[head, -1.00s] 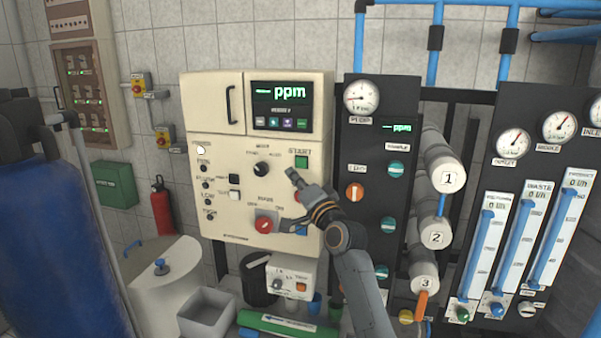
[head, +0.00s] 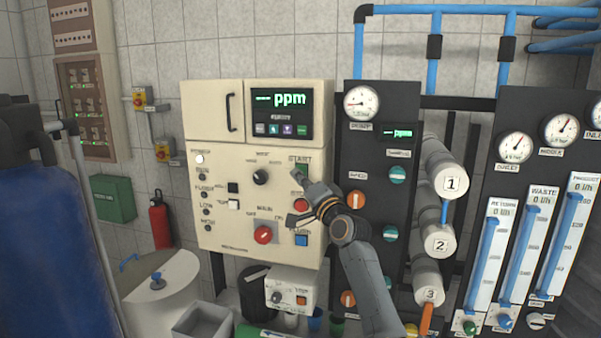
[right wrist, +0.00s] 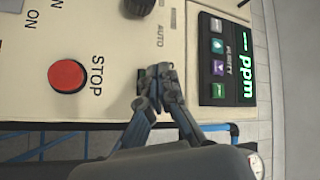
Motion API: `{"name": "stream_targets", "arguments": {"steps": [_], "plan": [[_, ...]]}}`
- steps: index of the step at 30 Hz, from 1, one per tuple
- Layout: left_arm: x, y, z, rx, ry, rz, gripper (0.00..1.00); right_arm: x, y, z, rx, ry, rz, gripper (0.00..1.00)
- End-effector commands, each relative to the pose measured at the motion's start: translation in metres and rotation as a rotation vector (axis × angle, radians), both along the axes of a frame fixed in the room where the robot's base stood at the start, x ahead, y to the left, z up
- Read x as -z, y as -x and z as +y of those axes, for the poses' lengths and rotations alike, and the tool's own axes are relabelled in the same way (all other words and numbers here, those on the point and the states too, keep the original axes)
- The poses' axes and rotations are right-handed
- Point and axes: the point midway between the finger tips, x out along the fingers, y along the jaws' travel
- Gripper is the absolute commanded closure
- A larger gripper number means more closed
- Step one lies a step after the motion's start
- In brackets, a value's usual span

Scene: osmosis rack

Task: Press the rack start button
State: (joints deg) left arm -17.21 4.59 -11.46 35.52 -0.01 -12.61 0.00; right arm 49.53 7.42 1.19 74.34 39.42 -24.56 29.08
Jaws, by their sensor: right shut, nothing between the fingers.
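The green START button (head: 302,167) is on the cream control panel (head: 215,225), under its START label and below the display (head: 281,114). My right gripper (head: 297,175) is shut and empty, its tips at the button's lower left edge in the head view. In the right wrist view the shut fingertips (right wrist: 152,88) lie over the button's place, and only a dark green sliver shows beside them. I cannot tell whether they touch it. The red STOP button (right wrist: 67,76) is clear of the fingers. My left gripper is not in view.
A black selector knob (head: 261,177) sits left of the fingers, and a red rotary switch (head: 263,235) is lower on the panel. A dark gauge panel (head: 372,130) stands close on the right. A blue tank (head: 55,245) fills the left foreground.

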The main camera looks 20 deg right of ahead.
Motion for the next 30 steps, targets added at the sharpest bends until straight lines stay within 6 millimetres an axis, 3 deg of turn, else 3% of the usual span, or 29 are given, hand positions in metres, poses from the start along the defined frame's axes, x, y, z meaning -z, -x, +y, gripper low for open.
{"name": "stream_targets", "arguments": {"steps": [30], "plan": [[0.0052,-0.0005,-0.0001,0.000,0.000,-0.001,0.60,0.0008,-0.0033,-0.0020,-0.001,0.000,-0.001,1.00]]}}
